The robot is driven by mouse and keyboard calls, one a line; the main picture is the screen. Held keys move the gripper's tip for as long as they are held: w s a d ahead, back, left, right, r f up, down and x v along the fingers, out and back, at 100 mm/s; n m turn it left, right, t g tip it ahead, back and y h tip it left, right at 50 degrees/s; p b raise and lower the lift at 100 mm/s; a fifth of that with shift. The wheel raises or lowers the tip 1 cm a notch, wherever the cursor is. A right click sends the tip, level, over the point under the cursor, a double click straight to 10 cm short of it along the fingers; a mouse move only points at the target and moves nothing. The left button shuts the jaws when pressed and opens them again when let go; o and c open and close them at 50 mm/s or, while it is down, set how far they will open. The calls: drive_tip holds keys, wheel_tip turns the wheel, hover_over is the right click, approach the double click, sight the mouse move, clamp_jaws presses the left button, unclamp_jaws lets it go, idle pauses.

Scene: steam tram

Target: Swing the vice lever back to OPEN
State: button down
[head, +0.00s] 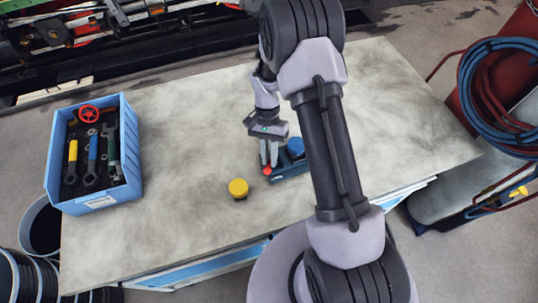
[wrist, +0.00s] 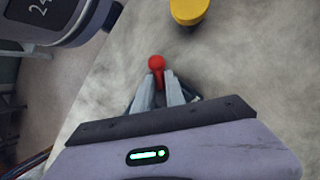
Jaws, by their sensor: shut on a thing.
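The vice (head: 291,172) is a dark blue block on the workbench, partly hidden behind my arm. A blue round part (head: 295,147) shows at its top. The vice lever ends in a red knob (head: 267,170) at the left end of the vice. My gripper (head: 269,163) points down at this knob, and its fingers are shut on the lever. In the wrist view the red lever (wrist: 157,72) shows between the two fingertips (wrist: 159,90), with its round knob sticking out beyond them. Most of the vice is hidden there behind my gripper. I see no OPEN marking.
A yellow-topped knob (head: 238,188) stands on the bench (head: 190,130) close to the left of the vice; it also shows in the wrist view (wrist: 188,10). A blue crate (head: 136,150) of tools is at the left. The bench between is clear.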

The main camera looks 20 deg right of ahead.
idle(0.4)
drive_tip(key=c, duration=1.4)
unclamp_jaws()
drive_tip(key=p+v, duration=0.3)
drive_tip(key=v, duration=1.4)
drive_tip(key=shift+w+r+p, duration=0.15)
drive_tip(key=shift+r+p, duration=0.05)
drive_tip(key=shift+p, duration=0.15)
drive_tip(key=shift+r, duration=0.1)
